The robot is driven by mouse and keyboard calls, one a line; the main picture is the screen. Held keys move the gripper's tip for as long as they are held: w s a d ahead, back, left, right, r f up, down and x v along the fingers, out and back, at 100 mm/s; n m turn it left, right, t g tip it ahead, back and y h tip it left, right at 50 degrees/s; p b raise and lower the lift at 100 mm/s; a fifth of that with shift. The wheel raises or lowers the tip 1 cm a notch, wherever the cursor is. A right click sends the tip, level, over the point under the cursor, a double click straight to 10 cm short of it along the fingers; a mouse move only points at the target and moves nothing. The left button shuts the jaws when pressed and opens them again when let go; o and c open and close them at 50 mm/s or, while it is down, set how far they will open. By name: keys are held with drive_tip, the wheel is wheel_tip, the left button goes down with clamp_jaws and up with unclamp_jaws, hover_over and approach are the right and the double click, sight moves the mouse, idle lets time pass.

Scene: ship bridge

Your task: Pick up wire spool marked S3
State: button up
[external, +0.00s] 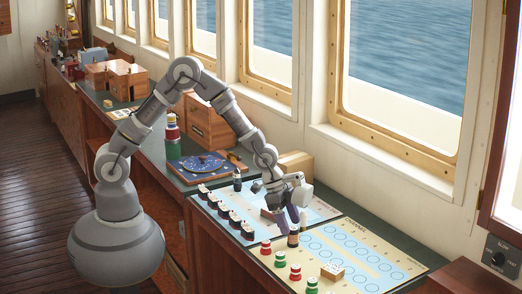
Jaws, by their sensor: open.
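My gripper (292,218) is open, its fingers pointing down over the counter. A small dark spool-like piece with a brownish middle (293,239) stands upright just below the fingertips. I cannot tell whether the fingers reach around its top. Several dark pieces with light bands (233,221) stand in a row on the light blue board at the left. Red and green pieces with pale bands (280,259) stand along the left of the cream board. No S3 marking can be read on any piece at this size, so I cannot tell which is spool S3.
The light blue board (262,190) and cream board (345,248) with blue rings lie side by side on the counter. A pale wooden block (332,272) sits near the front. A blue disc board (203,167) and wooden cabinet (208,127) stand farther back. Windows line the right.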

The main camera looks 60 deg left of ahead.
sight(292, 227)
drive_tip(key=b+x, duration=0.1)
drive_tip(key=x, duration=0.3)
drive_tip(key=shift+w+d+f, duration=0.15)
drive_tip(key=shift+f, duration=0.1)
drive_tip(key=shift+r, duration=0.1)
drive_tip(key=shift+c, duration=0.2)
drive_tip(key=c, duration=1.1)
